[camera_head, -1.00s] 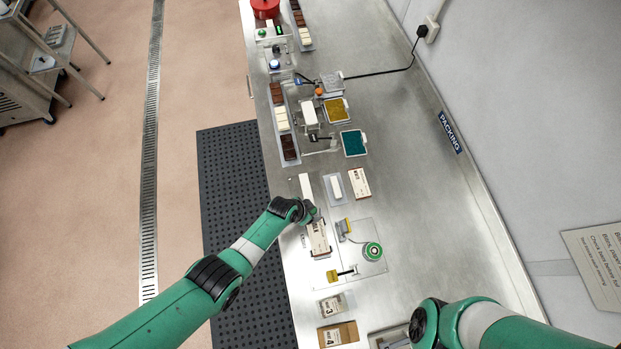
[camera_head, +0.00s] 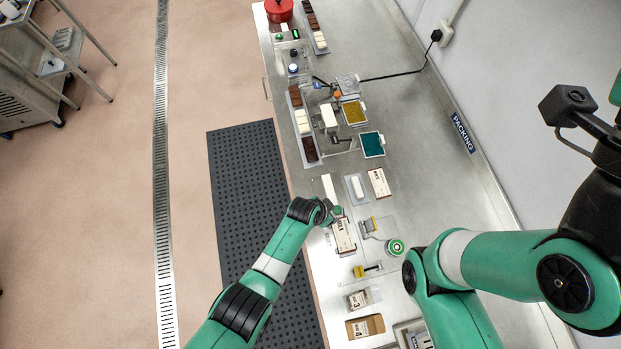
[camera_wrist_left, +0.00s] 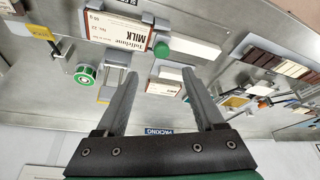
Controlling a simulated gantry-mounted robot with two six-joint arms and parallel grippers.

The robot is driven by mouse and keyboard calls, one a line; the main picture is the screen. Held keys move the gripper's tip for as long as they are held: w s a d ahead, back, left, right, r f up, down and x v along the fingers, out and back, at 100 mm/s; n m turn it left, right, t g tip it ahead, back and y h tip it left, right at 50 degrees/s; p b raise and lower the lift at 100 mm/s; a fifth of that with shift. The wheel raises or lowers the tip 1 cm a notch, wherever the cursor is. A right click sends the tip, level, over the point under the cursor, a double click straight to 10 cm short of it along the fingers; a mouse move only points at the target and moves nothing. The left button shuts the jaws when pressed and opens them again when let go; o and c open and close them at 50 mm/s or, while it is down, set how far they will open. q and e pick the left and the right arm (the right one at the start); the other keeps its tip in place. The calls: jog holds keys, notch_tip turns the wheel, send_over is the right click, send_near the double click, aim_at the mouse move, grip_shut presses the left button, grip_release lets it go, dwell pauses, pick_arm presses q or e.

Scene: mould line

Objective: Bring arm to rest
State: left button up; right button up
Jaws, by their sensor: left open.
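There the carton, labelled Milk (camera_wrist_left: 112,32), lies beyond the fingertips. My right arm (camera_head: 500,258) fills the right side of the head view with its joints bent. Its gripper does not show.
A wrapped bar on a tray (camera_head: 356,188), another carton (camera_head: 379,182) and trays of chocolate bars (camera_head: 303,122) lie farther up the table.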

jog(key=shift+a, duration=0.25)
dwell(0.4)
